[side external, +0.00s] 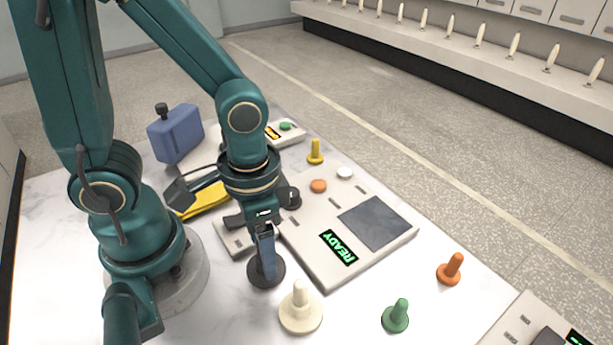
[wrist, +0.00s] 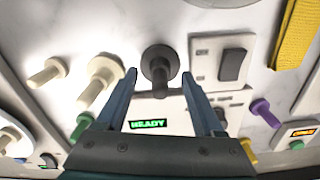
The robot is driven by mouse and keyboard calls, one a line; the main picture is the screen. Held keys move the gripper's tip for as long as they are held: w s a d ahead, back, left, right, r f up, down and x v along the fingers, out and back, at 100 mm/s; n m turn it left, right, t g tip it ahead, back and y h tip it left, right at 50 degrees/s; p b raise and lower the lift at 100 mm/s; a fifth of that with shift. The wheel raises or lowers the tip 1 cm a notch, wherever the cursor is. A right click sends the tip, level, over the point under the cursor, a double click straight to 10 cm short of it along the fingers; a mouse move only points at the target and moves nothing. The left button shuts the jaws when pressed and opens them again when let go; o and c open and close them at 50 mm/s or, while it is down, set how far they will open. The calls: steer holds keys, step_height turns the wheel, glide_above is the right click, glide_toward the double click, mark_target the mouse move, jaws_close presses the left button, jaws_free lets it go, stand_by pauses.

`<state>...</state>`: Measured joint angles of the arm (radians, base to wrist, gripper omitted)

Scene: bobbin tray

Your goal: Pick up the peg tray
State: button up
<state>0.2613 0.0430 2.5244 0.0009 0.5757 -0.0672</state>
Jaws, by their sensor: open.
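No single thing is plainly a tray; several pegs stand on round bases. A dark grey peg (side external: 267,272) stands on the table below my gripper (side external: 264,250), its stem mostly hidden by the fingers in the side view. In the wrist view the dark peg (wrist: 160,66) shows between the spread fingertips of my gripper (wrist: 159,76). My gripper is open; I cannot tell whether a finger touches the peg. A large cream peg (side external: 301,310) stands just right and in front. A green peg (side external: 396,315) and an orange peg (side external: 451,268) stand further right.
A pale console (side external: 305,250) with a green READY display (side external: 338,247) lies right of my gripper. A small switch box (wrist: 220,62) is close beside the dark peg.

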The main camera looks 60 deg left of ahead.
steer(key=shift+f, duration=0.85)
jaws_close()
steer(key=shift+r, duration=0.2)
